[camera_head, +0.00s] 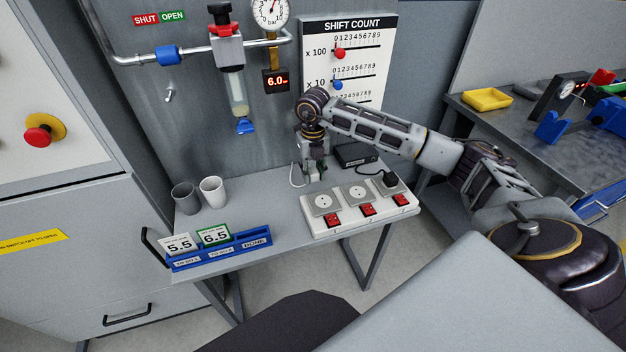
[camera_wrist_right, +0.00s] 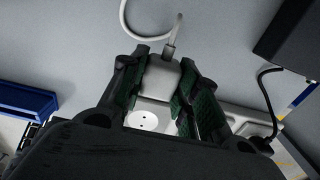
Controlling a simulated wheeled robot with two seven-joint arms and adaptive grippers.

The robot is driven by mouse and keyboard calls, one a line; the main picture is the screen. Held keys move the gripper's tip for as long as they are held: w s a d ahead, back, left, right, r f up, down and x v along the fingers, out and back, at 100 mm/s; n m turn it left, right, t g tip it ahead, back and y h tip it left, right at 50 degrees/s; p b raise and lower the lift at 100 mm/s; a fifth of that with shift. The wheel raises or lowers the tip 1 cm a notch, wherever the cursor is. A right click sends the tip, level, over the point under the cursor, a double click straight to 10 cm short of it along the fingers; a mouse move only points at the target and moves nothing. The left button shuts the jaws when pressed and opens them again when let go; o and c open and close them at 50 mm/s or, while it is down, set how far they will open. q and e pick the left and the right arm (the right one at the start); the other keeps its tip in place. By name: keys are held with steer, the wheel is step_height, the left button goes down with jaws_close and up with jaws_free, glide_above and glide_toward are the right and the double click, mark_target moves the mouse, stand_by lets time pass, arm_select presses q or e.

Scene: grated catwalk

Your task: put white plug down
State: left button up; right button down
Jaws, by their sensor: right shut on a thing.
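My right gripper (camera_head: 314,172) comes in from the right and points down over the grey table, just behind the left end of the white power strip (camera_head: 345,219). In the wrist view the gripper (camera_wrist_right: 165,95) is shut on the white plug (camera_wrist_right: 163,76), with a dark green-lined finger on each side. The plug's white cable (camera_wrist_right: 148,38) loops away at the top; it also shows left of the gripper in the head view. A socket (camera_wrist_right: 145,120) of the strip shows beyond the plug; I cannot tell whether they touch. My left gripper is out of view.
A black plug (camera_head: 389,180) sits in the strip's right socket; its cable runs to a black box (camera_head: 354,155). Two cups (camera_head: 213,191) and a blue card holder (camera_head: 220,252) stand at the left of the table. Bare tabletop lies between cups and strip.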

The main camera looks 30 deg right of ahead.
mark_target(313, 181)
steer(key=shift+f, duration=1.8)
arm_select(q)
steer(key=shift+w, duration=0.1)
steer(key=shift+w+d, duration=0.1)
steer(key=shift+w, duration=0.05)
arm_select(e)
steer(key=shift+f, duration=0.15)
steer(key=shift+f, duration=0.1)
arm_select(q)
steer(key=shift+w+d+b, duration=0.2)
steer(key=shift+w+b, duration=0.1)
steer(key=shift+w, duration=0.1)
arm_select(e)
steer(key=shift+f, duration=0.15)
steer(key=shift+s+f, duration=0.1)
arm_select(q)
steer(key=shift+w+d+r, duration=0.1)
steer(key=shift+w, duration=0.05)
